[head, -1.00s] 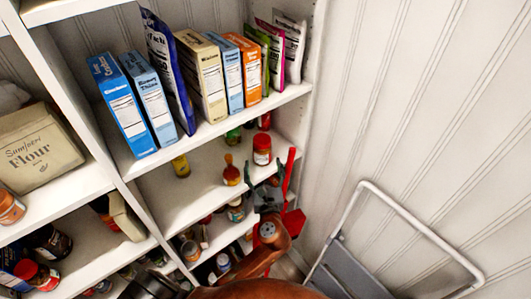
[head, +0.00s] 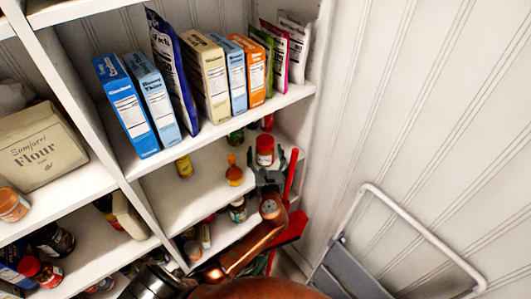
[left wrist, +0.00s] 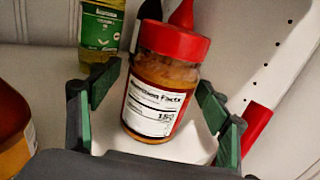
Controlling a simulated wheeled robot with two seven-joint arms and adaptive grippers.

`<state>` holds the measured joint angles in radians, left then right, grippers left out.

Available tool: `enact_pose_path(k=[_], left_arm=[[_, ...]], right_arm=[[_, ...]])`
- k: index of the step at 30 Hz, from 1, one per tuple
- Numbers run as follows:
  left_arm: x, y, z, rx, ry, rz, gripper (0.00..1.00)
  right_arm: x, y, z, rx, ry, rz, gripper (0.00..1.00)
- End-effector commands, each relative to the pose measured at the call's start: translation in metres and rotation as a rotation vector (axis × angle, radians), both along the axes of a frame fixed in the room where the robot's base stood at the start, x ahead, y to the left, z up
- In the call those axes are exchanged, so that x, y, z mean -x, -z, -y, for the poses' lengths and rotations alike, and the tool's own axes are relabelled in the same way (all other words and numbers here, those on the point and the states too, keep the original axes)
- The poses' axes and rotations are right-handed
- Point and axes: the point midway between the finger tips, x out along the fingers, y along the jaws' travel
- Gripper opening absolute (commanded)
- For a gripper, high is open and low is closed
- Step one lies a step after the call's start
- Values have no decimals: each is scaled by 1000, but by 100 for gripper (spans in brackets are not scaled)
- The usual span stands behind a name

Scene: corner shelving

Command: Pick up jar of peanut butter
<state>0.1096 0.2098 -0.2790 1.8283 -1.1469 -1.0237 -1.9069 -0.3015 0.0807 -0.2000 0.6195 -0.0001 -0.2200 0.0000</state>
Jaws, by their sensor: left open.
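The peanut butter jar (head: 264,157) has a red lid and stands on the middle shelf below the row of boxes. In the left wrist view the jar (left wrist: 160,95) looks tilted and shows its nutrition label. My left gripper (head: 268,178) is open, just in front of the jar. In the left wrist view its green-padded fingers (left wrist: 158,88) lie one on each side of the jar, with gaps showing. My right gripper is not in view.
An orange-brown bottle (head: 234,172) stands left of the jar. An oil bottle (left wrist: 102,30) is behind it to the left. The shelf with boxes (head: 215,85) hangs above. A red upright object (head: 291,180) is close on the right. A folding step stool (head: 385,235) leans at the right.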

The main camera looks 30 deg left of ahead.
Motion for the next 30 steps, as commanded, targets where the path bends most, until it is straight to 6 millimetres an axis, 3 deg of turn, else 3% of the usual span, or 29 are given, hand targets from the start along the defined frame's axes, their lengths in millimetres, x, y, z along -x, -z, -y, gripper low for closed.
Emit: enact_pose_path(k=[30], left_arm=[[0, 0, 1, 0, 0, 0, 4]], right_arm=[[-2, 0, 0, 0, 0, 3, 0]])
